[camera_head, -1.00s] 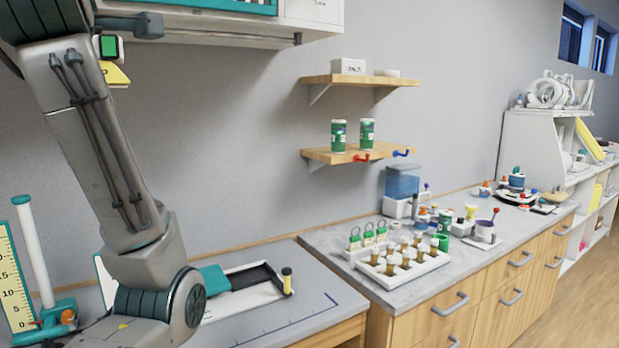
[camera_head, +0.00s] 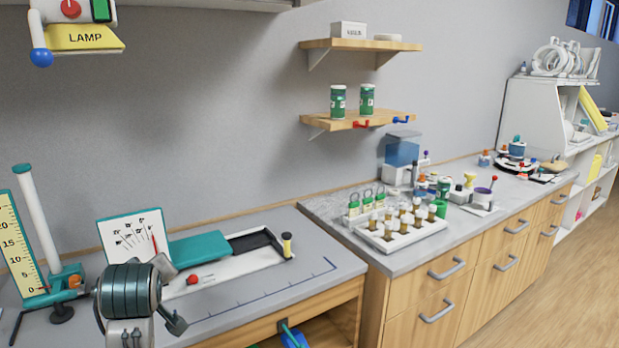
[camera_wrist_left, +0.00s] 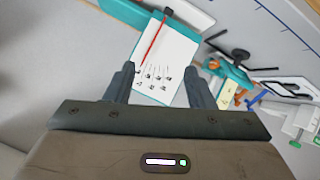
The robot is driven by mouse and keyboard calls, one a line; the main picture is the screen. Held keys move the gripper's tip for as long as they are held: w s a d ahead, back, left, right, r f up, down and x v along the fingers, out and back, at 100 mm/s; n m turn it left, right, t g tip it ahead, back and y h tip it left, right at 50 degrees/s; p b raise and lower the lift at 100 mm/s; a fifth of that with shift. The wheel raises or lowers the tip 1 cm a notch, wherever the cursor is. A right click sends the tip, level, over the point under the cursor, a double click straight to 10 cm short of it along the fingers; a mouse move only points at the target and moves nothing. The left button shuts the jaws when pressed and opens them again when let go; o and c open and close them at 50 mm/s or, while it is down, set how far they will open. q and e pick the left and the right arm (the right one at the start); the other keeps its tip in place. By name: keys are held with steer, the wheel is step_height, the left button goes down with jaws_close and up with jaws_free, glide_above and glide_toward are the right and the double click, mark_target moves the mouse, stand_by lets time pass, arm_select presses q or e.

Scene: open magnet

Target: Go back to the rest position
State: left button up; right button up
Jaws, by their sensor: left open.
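My left gripper (camera_wrist_left: 160,72) shows in the left wrist view with its two dark fingers apart and nothing between them. Beyond the fingers is a white gauge panel (camera_wrist_left: 170,50) with a red needle, clear of them as far as I can see. The same panel stands on the left bench in the head view (camera_head: 122,232). My right gripper is not in view.
A yellow LAMP box (camera_head: 82,40) with a blue-knobbed lever hangs at upper left. A ruler stand (camera_head: 22,250) is left of my arm. A white tray (camera_head: 393,240) of vials stands on the right counter. Wall shelves (camera_head: 362,120) hold green tubs. The bench front right is clear.

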arm_select(q)
steer(key=s+d+f+m+g+h, duration=0.1)
steer(key=s+f+m+g, duration=0.15)
steer(key=s+f, duration=0.55)
steer(key=s+f+m+g+h, duration=0.1)
steer(key=s+f+m, duration=0.3)
steer(key=f, duration=0.8)
steer(key=s+d+f+m+g+h, duration=0.1)
steer(key=s+f+m, duration=0.1)
steer(key=s+f, duration=0.35)
steer(key=s+d+f+m+g, duration=0.1)
steer(key=s+f, duration=0.1)
steer(key=s, duration=0.6)
steer(key=s+d+f+m+g+h, duration=0.1)
steer(key=s+f+m, duration=0.15)
steer(key=s, duration=0.45)
steer(key=a+f+n+g, duration=0.1)
steer(key=a+f+g, duration=0.15)
steer(key=f, duration=2.65)
steer(key=s+a+f, duration=0.2)
steer(key=s+f, duration=1.6)
steer(key=f, duration=0.3)
steer(key=shift+s, duration=0.35)
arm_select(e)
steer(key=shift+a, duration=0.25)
